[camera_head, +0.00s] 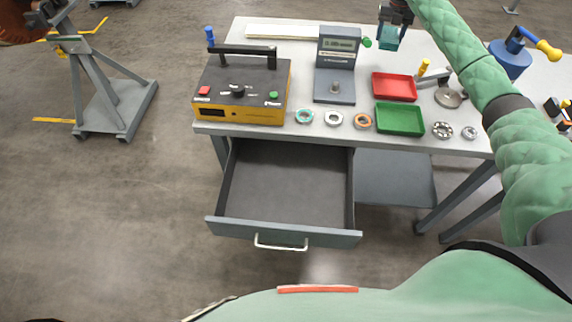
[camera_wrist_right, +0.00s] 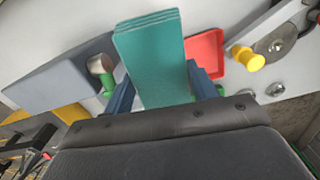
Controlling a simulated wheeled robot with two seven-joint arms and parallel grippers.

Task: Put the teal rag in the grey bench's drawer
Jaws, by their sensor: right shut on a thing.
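The teal rag (camera_head: 388,39) is a folded, layered block held in my right gripper (camera_head: 392,27) above the back of the grey bench (camera_head: 275,30). In the right wrist view the rag (camera_wrist_right: 152,58) stands between the two blue fingers of the right gripper (camera_wrist_right: 162,92), which are shut on it. The bench's drawer (camera_head: 287,238) is pulled out at the front, and its visible floor is bare. The rag is up and to the right of the drawer. My left gripper is not in view.
A yellow-black device (camera_head: 242,90), a grey scale (camera_head: 335,85), a red tray (camera_head: 394,86) and a green tray (camera_head: 399,119) stand on the bench. Several rings and bearings line its front edge. Space above the drawer is clear.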

